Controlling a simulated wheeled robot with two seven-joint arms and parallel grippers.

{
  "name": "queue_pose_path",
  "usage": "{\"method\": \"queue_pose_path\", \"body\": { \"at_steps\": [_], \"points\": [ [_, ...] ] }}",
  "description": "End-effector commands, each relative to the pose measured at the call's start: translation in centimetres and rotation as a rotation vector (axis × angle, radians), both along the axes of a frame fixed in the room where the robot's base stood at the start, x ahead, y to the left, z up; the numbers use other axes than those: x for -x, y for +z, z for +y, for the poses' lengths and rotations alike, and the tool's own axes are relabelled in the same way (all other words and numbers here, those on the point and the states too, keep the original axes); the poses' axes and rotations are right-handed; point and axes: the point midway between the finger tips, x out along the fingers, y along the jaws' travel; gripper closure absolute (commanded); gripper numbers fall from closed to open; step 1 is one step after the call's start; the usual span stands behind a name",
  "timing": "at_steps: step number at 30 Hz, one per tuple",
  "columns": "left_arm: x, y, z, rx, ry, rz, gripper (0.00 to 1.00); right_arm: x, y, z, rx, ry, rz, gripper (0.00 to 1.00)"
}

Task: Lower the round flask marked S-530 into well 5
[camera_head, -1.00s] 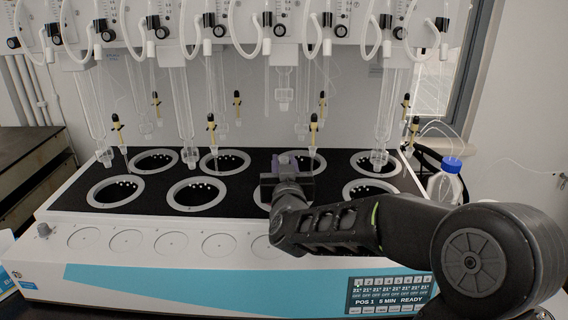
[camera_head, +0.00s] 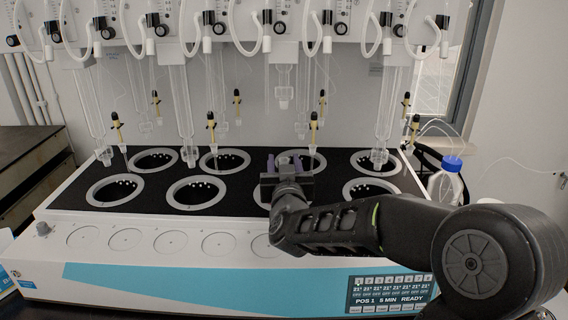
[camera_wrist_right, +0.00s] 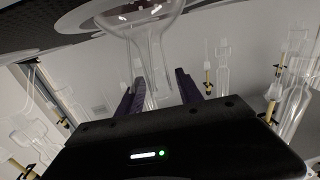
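A clear round flask shows in the right wrist view, its neck (camera_wrist_right: 153,62) between my right gripper's fingers and its bulb beyond them at the top of the picture, by a grey well ring (camera_wrist_right: 75,22). My right gripper (camera_head: 284,160) is over the third front well from the left in the head view; its purple fingers stand apart. In the wrist view the fingers (camera_wrist_right: 158,80) are open, with gaps beside the neck. In the head view the flask cannot be made out and my gripper and arm largely hide the well. No S-530 mark or well number is readable. My left gripper is not in view.
The black-topped distiller (camera_head: 237,196) has two rows of ringed wells. Glass condensers (camera_head: 183,105) and yellow-black stopcocks (camera_head: 313,127) hang behind and above them. A blue-capped bottle (camera_head: 446,184) stands at the right. Free wells (camera_head: 197,207) lie left of my gripper.

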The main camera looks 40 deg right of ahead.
Motion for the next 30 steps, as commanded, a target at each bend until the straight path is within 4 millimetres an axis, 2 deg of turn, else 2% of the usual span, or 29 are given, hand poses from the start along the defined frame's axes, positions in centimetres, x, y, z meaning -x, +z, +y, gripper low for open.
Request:
{"method": "queue_pose_path", "body": {
  "at_steps": [3,14,24,30],
  "points": [
    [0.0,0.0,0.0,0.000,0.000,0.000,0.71,0.0,-0.1,0.0,-0.001,0.000,0.001,0.49],
    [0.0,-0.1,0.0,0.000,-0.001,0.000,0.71,0.6,-0.1,0.4,-0.002,0.001,0.003,0.49],
    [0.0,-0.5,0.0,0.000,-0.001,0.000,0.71,5.0,0.0,3.2,0.000,0.002,0.000,0.49],
    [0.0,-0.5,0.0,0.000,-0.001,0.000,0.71,6.5,0.0,4.1,-0.001,0.000,0.001,0.49]
  ]
}}
